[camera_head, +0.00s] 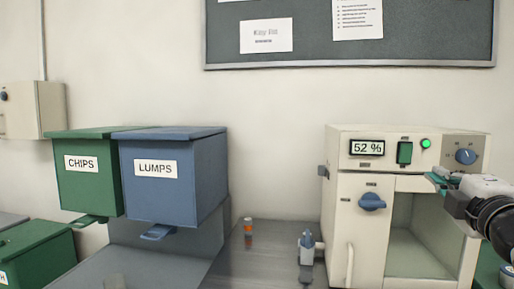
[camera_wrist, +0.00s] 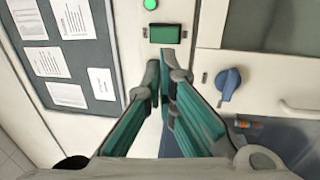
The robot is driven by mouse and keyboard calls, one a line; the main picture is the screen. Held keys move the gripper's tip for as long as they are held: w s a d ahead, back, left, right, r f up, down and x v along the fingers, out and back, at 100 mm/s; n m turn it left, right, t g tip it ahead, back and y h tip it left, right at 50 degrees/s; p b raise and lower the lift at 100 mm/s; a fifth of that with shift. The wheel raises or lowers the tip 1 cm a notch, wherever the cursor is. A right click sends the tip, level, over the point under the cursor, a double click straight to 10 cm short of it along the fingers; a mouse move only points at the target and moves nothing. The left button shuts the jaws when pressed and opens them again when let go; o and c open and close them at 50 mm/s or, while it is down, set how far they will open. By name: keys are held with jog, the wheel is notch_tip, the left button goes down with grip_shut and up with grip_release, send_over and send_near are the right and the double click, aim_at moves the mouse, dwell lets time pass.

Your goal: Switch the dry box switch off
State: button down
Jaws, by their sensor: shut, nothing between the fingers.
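The dry box (camera_head: 350,230) is a cream cabinet at the right in the head view, with a display reading 52 %. Its switch (camera_head: 405,152) is a green rocker beside the display, and a green lamp (camera_head: 426,143) right of it is lit. In the wrist view the switch (camera_wrist: 165,34) lies just beyond the fingertips, with the lit lamp (camera_wrist: 150,4) above it. My gripper (camera_head: 433,179) is at the right, below and right of the switch in the head view. In the wrist view my gripper (camera_wrist: 161,66) is shut and empty. Contact with the switch is not seen.
The dry box has a blue door knob (camera_head: 372,201), a dial (camera_head: 466,156) and an open compartment (camera_head: 415,255). Green CHIPS (camera_head: 85,185) and blue LUMPS (camera_head: 170,190) bins hang at the left. A small orange-capped item (camera_head: 248,227) and a bottle (camera_head: 306,245) stand on the bench.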

jog(key=shift+p+x, duration=0.95)
jog(key=shift+p, duration=1.55)
jog(key=p, duration=0.1)
send_near(407, 151)
jog(key=x, duration=0.7)
jog(key=shift+d, duration=0.1)
jog(key=shift+r, duration=0.1)
jog(key=shift+w+r+g+p, duration=0.3)
jog(key=shift+r+g+p, duration=0.3)
jog(key=shift+p, duration=0.4)
jog(key=shift+f, duration=0.35)
jog(key=shift+f+b, duration=0.1)
jog(key=shift+b, duration=0.2)
